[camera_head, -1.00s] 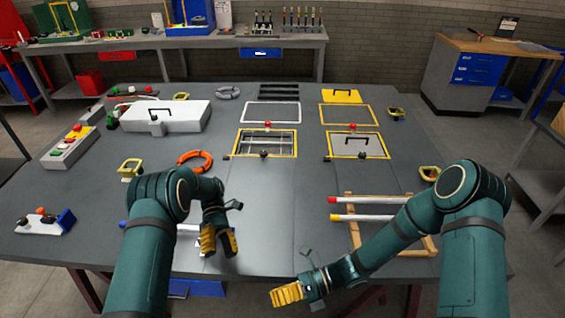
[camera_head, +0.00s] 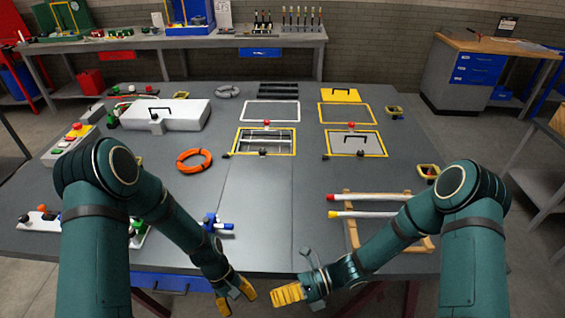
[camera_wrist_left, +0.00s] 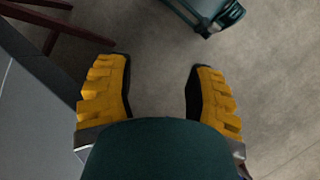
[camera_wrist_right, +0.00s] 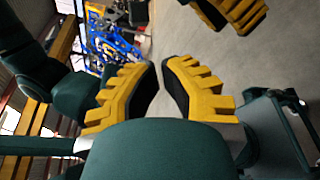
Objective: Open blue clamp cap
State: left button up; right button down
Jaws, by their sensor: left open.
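In the head view, a small device with blue parts (camera_head: 228,226) lies near the table's front edge, beside my left forearm. A second device, with a white base (camera_head: 38,225), sits at the left and is partly hidden by my left arm. I cannot tell which carries the blue clamp cap. My left gripper (camera_head: 238,303) is open and empty, pointing down off the table's front edge; the left wrist view shows bare floor between its fingers (camera_wrist_left: 158,75). My right gripper (camera_head: 285,294) is close to its right, also off the edge. It is empty, with a narrow gap between its fingertips (camera_wrist_right: 160,65).
An orange ring (camera_head: 194,160), a white box with a black handle (camera_head: 180,117) and yellow-framed panels (camera_head: 377,155) stand farther back on the grey table (camera_head: 250,200). A wooden rack (camera_head: 352,232) with two rods lies at the right. The front middle is clear.

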pick_arm(q)
jog(key=s+d+r+m+t, duration=0.1)
jog(key=s+r+m+t, duration=0.3)
jog(key=t, duration=0.2)
pick_arm(e)
jog(key=s+d+f+n+h, duration=0.5)
jog(key=d+f+n+h, duration=0.15)
jog(key=n, duration=0.35)
jog(key=w+d+n+t+h, duration=0.4)
jog(key=d+n+t+h, duration=0.15)
jog(key=n, duration=0.95)
pick_arm(q)
notch_tip(320, 180, down, 10)
jog(key=b, duration=0.9)
jog(key=shift+d+g, duration=0.3)
jog(key=shift+d, duration=0.15)
pick_arm(e)
notch_tip(320, 180, down, 10)
jog(key=shift+a+n+t, duration=0.25)
jog(key=shift+n+t, duration=0.05)
jog(key=shift+t, duration=0.05)
pick_arm(q)
jog(key=shift+s, duration=0.1)
